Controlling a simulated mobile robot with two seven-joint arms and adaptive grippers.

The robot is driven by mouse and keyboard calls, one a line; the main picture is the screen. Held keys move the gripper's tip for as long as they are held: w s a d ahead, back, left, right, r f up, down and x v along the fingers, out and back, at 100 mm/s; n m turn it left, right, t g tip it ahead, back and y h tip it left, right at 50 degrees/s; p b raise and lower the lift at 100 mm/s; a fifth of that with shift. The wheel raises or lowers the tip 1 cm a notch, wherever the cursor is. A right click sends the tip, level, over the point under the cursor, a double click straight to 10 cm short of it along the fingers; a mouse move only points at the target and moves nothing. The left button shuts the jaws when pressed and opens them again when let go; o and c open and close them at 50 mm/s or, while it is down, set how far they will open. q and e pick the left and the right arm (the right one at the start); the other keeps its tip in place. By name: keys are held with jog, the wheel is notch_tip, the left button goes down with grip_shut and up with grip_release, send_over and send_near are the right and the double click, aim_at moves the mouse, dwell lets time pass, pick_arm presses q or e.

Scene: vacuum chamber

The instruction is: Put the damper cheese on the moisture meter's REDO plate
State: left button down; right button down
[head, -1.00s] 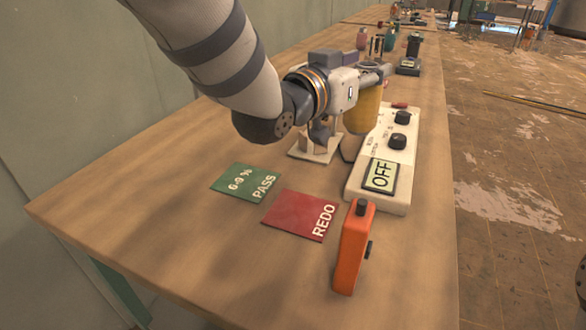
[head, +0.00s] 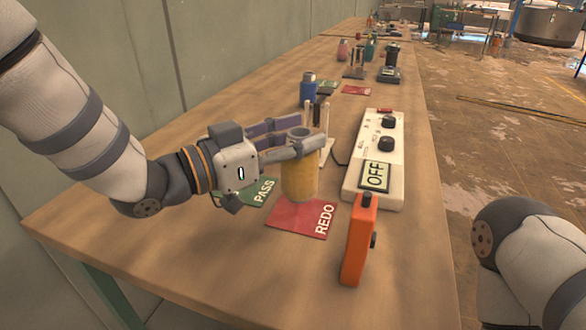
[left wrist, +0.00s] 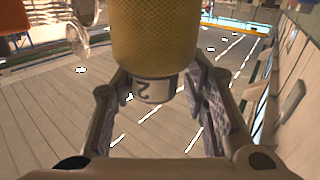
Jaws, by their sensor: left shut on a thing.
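My left gripper (head: 300,146) is shut on a yellow cylindrical cheese (head: 299,181), gripping it near its top and holding it upright. In the head view the cheese stands over the far part of the red REDO plate (head: 305,222); I cannot tell whether it touches the plate. In the left wrist view the yellow cheese (left wrist: 153,35) sits between the fingers, with a white core end marked "2" (left wrist: 155,90). The green PASS plate (head: 262,192) is partly hidden behind the gripper. The white moisture meter (head: 355,160) reads OFF. My right gripper is out of view.
An orange handheld device (head: 357,245) stands right of the REDO plate. A stand with pale posts (head: 325,140) and a blue bottle (head: 308,90) are behind the cheese. More items stand farther along the table. The front left of the wooden table (head: 200,255) is clear.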

pick_arm(q)
jog(key=shift+w+f, duration=0.95)
jog(key=shift+f, duration=0.25)
jog(key=shift+w+a+f+b, duration=0.1)
jog(key=shift+w+f+b, duration=0.15)
jog(key=shift+f, duration=0.7)
jog(key=shift+w+f+b, duration=0.15)
jog(key=shift+f+b, duration=0.1)
jog(key=shift+f, duration=0.65)
jog(key=shift+f, duration=0.1)
jog(key=c, duration=0.9)
grip_release()
jog(key=shift+c, duration=0.2)
